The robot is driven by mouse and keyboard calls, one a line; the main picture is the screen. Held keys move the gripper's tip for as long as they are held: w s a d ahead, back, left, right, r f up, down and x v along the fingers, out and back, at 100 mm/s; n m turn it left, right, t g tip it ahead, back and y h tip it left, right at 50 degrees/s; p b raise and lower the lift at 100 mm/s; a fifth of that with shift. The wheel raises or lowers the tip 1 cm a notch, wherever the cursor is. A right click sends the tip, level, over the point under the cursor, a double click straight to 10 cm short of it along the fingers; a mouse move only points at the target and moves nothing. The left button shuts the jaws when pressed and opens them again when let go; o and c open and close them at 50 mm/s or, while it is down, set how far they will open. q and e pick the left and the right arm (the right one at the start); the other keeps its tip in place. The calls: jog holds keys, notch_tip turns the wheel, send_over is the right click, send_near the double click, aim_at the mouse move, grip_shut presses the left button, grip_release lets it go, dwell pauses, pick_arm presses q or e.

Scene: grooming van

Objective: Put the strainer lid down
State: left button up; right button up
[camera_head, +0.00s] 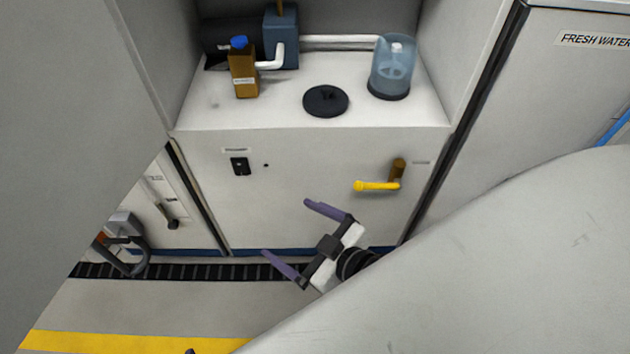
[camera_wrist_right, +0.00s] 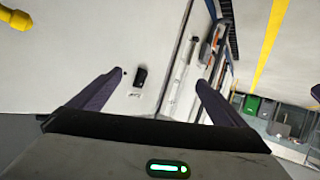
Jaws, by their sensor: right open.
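The strainer lid (camera_head: 326,102), a dark round disc with a raised grip on top, lies flat on the white counter (camera_head: 285,112) in the head view. Nothing holds it. A clear bluish canister (camera_head: 392,68) with a dark base, perhaps the strainer, stands to its right, apart from it. My right gripper (camera_head: 287,228) is open and empty, in front of the cabinet below the counter. Its two purple fingers are spread wide, and they also show in the right wrist view (camera_wrist_right: 150,90) with nothing between them.
A brown bottle with a blue cap (camera_head: 243,70) stands at the counter's left, near a blue-grey unit (camera_head: 281,40) with white pipe. A yellow handle (camera_head: 378,185) sticks out from the cabinet front above my right gripper. Side walls bound the counter.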

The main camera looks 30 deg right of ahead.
jog(key=s+a+f+m+g, duration=0.1)
jog(key=s+f+m+g, duration=0.1)
jog(key=s+f+g, duration=0.2)
jog(key=s+f, duration=0.3)
jog(key=s, duration=0.2)
jog(key=shift+m, duration=0.4)
